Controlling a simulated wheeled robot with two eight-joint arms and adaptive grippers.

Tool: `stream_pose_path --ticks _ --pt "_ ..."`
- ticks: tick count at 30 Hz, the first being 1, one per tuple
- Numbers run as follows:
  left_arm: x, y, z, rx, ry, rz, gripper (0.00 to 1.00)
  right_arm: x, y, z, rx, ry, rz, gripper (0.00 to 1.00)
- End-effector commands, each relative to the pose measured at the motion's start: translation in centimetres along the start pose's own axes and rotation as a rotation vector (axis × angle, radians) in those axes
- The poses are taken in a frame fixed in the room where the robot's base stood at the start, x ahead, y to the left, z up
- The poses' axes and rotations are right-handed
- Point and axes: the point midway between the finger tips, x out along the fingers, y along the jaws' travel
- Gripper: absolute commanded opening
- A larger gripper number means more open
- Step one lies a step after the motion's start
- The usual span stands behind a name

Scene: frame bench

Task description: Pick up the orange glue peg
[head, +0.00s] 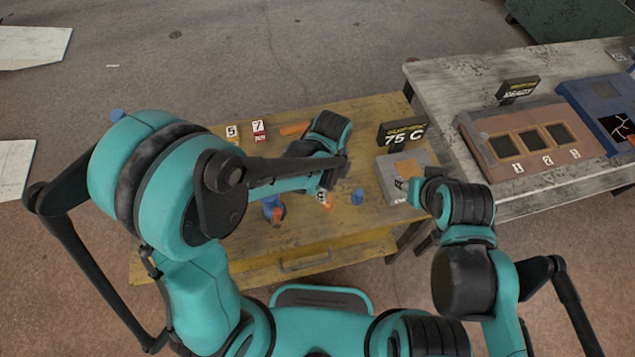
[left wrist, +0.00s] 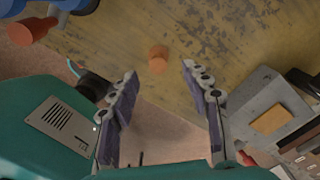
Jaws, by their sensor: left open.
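The orange glue peg (left wrist: 158,60) is a short orange cylinder on the worn yellow bench top, ahead of the left fingertips in the left wrist view. A small orange piece, seemingly the same peg, shows in the head view (head: 329,206) beside my left gripper (head: 323,196). In the left wrist view my left gripper (left wrist: 158,80) is open and empty, its two fingers apart on either side of the peg's line. The peg is not touched by either finger there. My right gripper (head: 412,188) is by the grey box; its fingers are too unclear to read.
A blue and orange tool (head: 272,210) lies left of the peg; a blue cylinder (head: 357,196) stands right. A grey box (head: 393,190) with an orange pad and a "75 C" sign (head: 402,134) are at the bench's right. Number cards (head: 258,127) stand at the back.

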Motion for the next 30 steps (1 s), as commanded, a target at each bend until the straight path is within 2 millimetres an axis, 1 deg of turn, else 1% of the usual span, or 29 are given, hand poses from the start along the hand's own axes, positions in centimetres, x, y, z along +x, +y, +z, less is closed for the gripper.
stream_pose_path --ticks 3,11,15,18,21,27,28,29,30 --pt "1.0 -0.1 -0.3 0.035 0.0 0.01 0.48 0.1 0.0 0.1 0.0 -0.001 0.0 0.4" --pt "4.2 0.1 -0.5 0.034 0.0 0.009 0.48 1.0 0.0 0.8 0.0 0.0 0.0 0.4" --pt "6.5 0.2 -0.8 0.033 0.0 0.009 0.48 1.7 0.0 1.3 0.0 0.0 0.0 0.4" --pt "7.6 0.2 -0.7 0.032 0.0 0.008 0.48 2.0 0.0 1.4 0.0 0.0 0.0 0.4" --pt "8.1 0.2 -0.7 0.031 0.0 0.008 0.48 2.0 0.0 1.5 0.0 0.0 0.0 0.4" --pt "8.1 0.2 -0.7 0.031 0.0 0.008 0.48 2.0 0.0 1.4 0.0 0.0 0.0 0.4" --pt "8.1 0.2 -0.7 0.031 0.0 0.008 0.43 2.0 0.0 1.4 0.0 0.0 0.0 0.4" --pt "8.0 0.2 -0.7 0.031 0.0 0.008 0.35 2.0 0.0 1.4 0.0 0.0 0.0 0.4" --pt "8.0 0.2 -0.7 0.031 0.0 0.008 0.24 2.0 0.0 1.4 0.0 0.0 0.0 0.4"
